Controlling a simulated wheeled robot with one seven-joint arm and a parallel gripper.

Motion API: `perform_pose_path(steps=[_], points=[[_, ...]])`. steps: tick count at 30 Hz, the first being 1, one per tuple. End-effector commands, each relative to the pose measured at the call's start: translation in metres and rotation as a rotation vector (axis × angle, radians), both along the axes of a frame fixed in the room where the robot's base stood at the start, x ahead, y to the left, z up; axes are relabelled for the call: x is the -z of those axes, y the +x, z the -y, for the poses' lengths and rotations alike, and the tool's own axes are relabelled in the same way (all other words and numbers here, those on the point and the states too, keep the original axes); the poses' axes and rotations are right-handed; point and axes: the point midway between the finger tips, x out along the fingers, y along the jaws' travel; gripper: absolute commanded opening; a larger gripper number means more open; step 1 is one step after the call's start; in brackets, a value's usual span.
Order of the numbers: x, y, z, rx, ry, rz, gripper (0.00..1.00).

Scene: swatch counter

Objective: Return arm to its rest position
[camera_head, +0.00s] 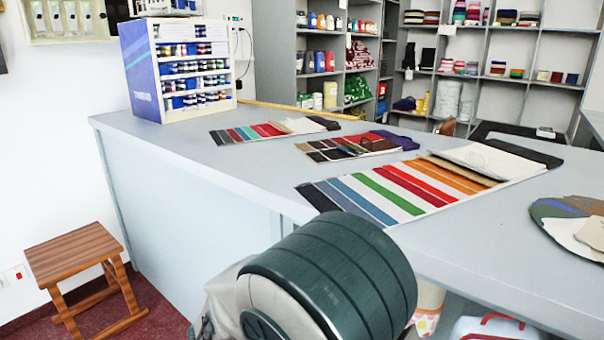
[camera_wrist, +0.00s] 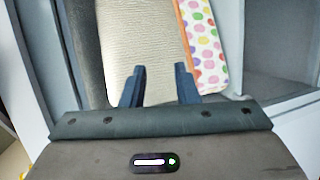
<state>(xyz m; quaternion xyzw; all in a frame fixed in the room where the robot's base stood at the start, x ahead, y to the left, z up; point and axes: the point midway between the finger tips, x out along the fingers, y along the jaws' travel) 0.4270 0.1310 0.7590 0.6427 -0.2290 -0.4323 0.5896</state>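My gripper (camera_wrist: 158,85) shows in the wrist view with its two dark fingers apart and nothing between them. Beyond the fingers lie a cream textured item (camera_wrist: 135,40) and a white item with coloured dots (camera_wrist: 203,45). I cannot tell how far the fingertips are from them. In the head view part of my arm fills the lower middle, in front of the counter's near edge. My gripper itself does not show there.
A grey counter (camera_head: 270,190) holds striped swatch cards (camera_head: 400,195), smaller swatch sets (camera_head: 355,147) and a bottle rack (camera_head: 180,70). A wooden stool (camera_head: 75,265) stands at the left. Shelves (camera_head: 490,50) line the back. A dotted item (camera_head: 428,305) stands below the counter edge.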

Motion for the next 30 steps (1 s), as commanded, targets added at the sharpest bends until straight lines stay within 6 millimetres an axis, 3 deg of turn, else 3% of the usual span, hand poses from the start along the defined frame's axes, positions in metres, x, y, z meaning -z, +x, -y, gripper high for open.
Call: perform_pose_path(steps=[1,6,12,21,27,30], points=[[-0.031,-0.006,0.025,0.074,0.059,-0.048,0.28],[-0.069,-0.037,0.081,0.257,0.270,-0.207,0.28],[-0.117,-0.077,0.117,0.399,0.564,-0.314,0.28],[-0.200,-0.120,0.132,0.461,1.024,-0.279,0.28],[-0.245,-0.130,0.131,0.434,1.236,-0.168,0.28],[-0.257,-0.131,0.131,0.418,1.288,-0.128,0.28]])
